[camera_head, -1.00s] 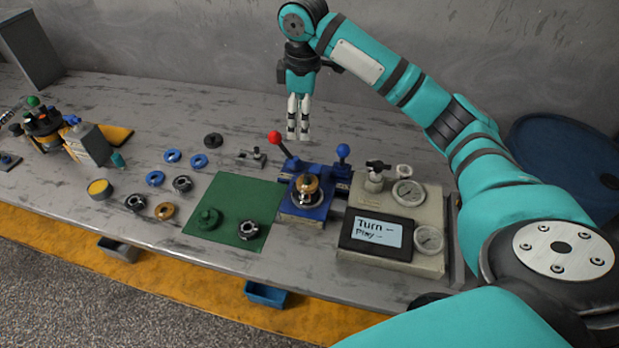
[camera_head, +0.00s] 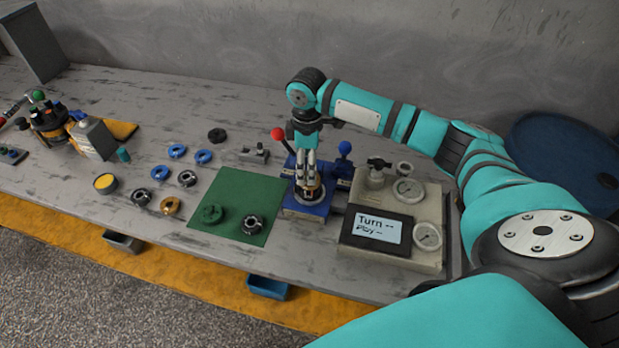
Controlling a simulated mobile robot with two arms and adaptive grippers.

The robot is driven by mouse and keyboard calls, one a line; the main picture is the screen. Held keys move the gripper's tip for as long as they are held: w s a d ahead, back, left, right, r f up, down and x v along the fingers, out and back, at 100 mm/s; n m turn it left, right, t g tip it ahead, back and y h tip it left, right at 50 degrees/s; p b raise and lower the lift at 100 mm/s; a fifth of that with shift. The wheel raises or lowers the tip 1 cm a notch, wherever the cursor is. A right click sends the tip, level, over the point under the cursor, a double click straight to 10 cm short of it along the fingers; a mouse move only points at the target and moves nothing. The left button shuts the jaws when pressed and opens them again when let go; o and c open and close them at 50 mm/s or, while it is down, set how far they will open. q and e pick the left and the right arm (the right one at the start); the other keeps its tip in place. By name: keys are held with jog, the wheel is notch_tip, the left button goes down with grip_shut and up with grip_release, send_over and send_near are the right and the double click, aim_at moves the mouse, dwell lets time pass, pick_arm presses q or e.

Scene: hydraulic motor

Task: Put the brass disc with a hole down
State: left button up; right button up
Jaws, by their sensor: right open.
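My right gripper (camera_head: 307,180) points straight down over the blue fixture (camera_head: 303,210), with its fingers open at the brass part (camera_head: 314,191) seated there. The fingers hide much of that part, and I cannot tell whether they touch it. A brass disc with a hole (camera_head: 171,206) lies flat on the grey bench, left of the green mat (camera_head: 238,191) and well away from my gripper. My left gripper is not in view.
A red-knobbed lever (camera_head: 278,134) and a blue-knobbed lever (camera_head: 344,147) flank my right gripper. A gauge box with a screen (camera_head: 377,229) stands to the right. Several blue and dark rings lie left.

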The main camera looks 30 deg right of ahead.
jog(key=f, duration=0.2)
jog(key=f+p, duration=0.1)
jog(key=f, duration=0.1)
jog(key=shift+s+d+f, duration=0.1)
jog(key=shift+s+d, duration=0.05)
jog(key=shift+s, duration=0.25)
jog(key=shift+c, duration=0.4)
grip_shut()
